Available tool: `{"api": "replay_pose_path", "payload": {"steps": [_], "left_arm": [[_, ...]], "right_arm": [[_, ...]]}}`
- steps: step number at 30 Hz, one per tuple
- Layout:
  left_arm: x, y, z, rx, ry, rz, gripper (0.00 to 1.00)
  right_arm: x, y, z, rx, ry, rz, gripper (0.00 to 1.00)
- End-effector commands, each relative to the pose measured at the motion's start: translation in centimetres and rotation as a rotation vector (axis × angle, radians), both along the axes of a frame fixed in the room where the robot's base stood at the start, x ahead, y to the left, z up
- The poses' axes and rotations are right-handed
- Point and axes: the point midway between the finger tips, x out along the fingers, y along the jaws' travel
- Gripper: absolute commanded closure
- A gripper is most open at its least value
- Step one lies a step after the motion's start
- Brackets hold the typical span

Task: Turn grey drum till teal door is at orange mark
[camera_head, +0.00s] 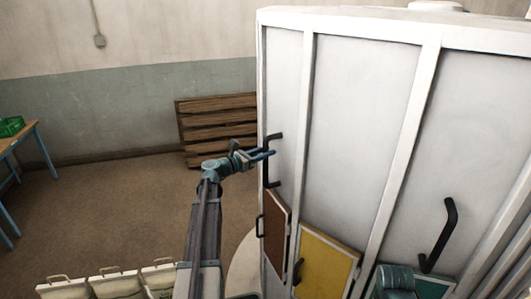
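The tall drum (360,90) fills the right side, with pale grey-white panels between white ribs. Black bar handles stand on its panels: one at the left edge (278,160) and one at the right (446,235). Low on the drum are a brown door (276,232), a yellow door (325,262) and a teal door (428,286), the last cut off by the bottom edge. My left gripper (264,154) is at the left handle, its two blue fingers apart; whether they touch the handle is unclear. No orange mark shows.
Several white sacks with handles (115,283) stand at the lower left. A wooden slatted stack (215,118) is by the back wall. A blue-legged table (18,140) with a green crate (11,126) is at far left. The brown floor between is clear.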

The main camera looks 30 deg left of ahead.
Motion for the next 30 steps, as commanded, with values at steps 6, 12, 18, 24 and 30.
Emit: {"api": "replay_pose_path", "payload": {"steps": [6, 12, 18, 24, 30], "left_arm": [[-0.02, 0.02, 0.00, 0.000, 0.000, 0.000, 1.00], [-0.02, 0.02, 0.00, 0.000, 0.000, 0.000, 1.00], [-0.03, 0.03, 0.00, 0.000, 0.000, 0.000, 1.00], [-0.03, 0.03, 0.00, 0.000, 0.000, 0.000, 1.00], [-0.03, 0.03, -0.01, 0.000, 0.000, 0.000, 1.00]], "right_arm": [[0.00, 0.00, 0.00, 0.000, 0.000, 0.000, 0.50], [0.00, 0.00, 0.00, 0.000, 0.000, 0.000, 0.50], [0.00, 0.00, 0.00, 0.000, 0.000, 0.000, 0.50], [0.00, 0.00, 0.00, 0.000, 0.000, 0.000, 0.50], [0.00, 0.00, 0.00, 0.000, 0.000, 0.000, 0.50]]}}
